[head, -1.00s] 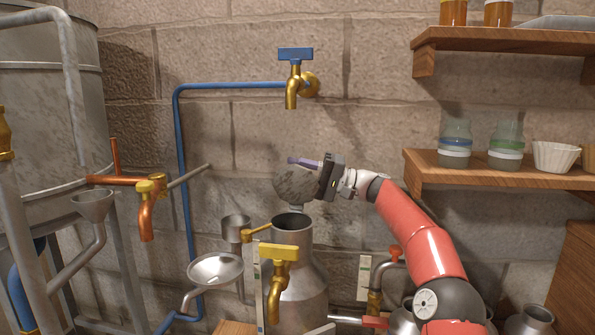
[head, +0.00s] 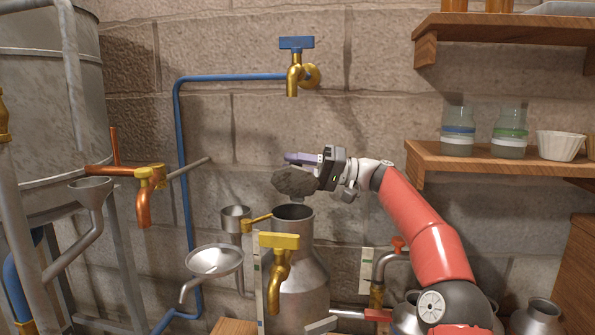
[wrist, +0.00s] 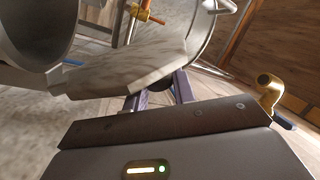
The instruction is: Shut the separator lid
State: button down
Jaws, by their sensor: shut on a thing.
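The separator (head: 303,270) is a grey metal can with a shoulder and a round neck, standing at the middle bottom of the head view. Its mouth (head: 293,212) is open at the top. The lid (head: 294,183) is a mottled grey disc raised above the back of the mouth, tilted and seen at a slant. My gripper (head: 300,159) is at the lid's upper right, its purple fingers shut on the lid's edge. In the wrist view the fingers (wrist: 163,92) show against a grey plate; the exact grip is partly hidden.
A brass tap (head: 279,262) stands in front of the separator. A funnel dish (head: 215,261) and a small cup (head: 236,218) are at its left. A blue-handled tap (head: 296,65) hangs above. Shelves (head: 505,168) with jars are at the right, near my arm.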

aim_at(290, 215)
jog(key=s+n+b, duration=0.1)
jog(key=s+f+n+b, duration=0.1)
jog(key=n, duration=0.1)
jog(key=shift+s+a+f+g+h, duration=0.1)
jog(key=shift+a+f+g+h, duration=0.1)
jog(key=shift+g+h, duration=0.15)
jog(key=s+n+b, duration=0.1)
jog(key=f+n+b, duration=0.1)
jog(key=n+b, duration=0.1)
jog(key=shift+s+a+h, duration=0.2)
jog(key=shift+s+h, duration=0.15)
jog(key=shift+s, duration=0.05)
jog(key=s+f+n+b, duration=0.1)
jog(key=f+n+b, duration=0.1)
jog(key=n+b, duration=0.1)
jog(key=shift+s+a+h, duration=0.15)
jog(key=shift+s+h, duration=0.2)
jog(key=shift+h, duration=0.05)
jog(key=shift+s+a+f+n+h+b, duration=0.1)
jog(key=shift+s+f+n+h+b, duration=0.15)
jog(key=shift+n+b, duration=0.3)
jog(key=shift+s+f+n+h+b, duration=0.15)
jog(key=shift+f+n+b, duration=0.2)
jog(key=shift+n, duration=0.3)
jog(key=shift+f, duration=0.1)
jog(key=c, duration=1.2)
grip_release()
jog(key=shift+o, duration=0.2)
